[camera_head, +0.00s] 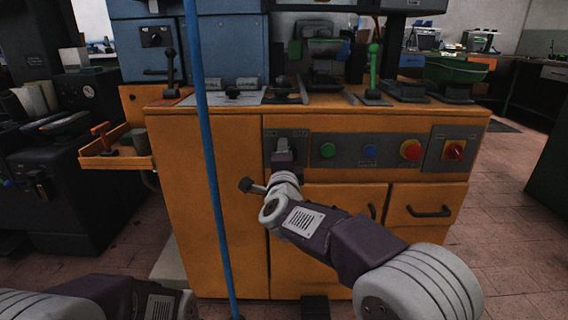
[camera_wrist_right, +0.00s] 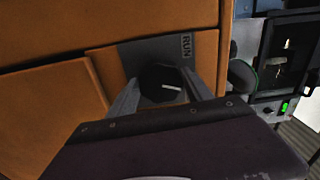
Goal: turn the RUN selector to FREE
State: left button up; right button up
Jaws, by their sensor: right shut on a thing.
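The RUN selector is a round black knob (camera_wrist_right: 160,84) with a short white mark, on a grey plate (camera_wrist_right: 132,57) with a "RUN" label (camera_wrist_right: 187,47). In the wrist view the white mark lies nearly level, to the right of the knob's middle. No FREE label is readable. My right gripper (camera_wrist_right: 166,82) has its fingers on both sides of the knob and is shut on it. In the head view my right gripper (camera_head: 284,152) is against the left end of the grey control panel (camera_head: 340,160) and hides the knob. My left gripper is out of view; only part of that arm shows at bottom left.
Right of the selector are a green button (camera_head: 328,150), a blue button (camera_head: 370,151), a red button (camera_head: 411,150) and a red rotary switch (camera_head: 454,151). A blue vertical pole (camera_head: 205,140) stands before the orange cabinet (camera_head: 235,220). Levers rise from its top.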

jog(key=shift+m+b, duration=1.8)
jog(key=shift+m, duration=1.9)
jog(key=o, duration=1.4)
jog(key=shift+c, duration=0.2)
jog(key=shift+r, duration=0.1)
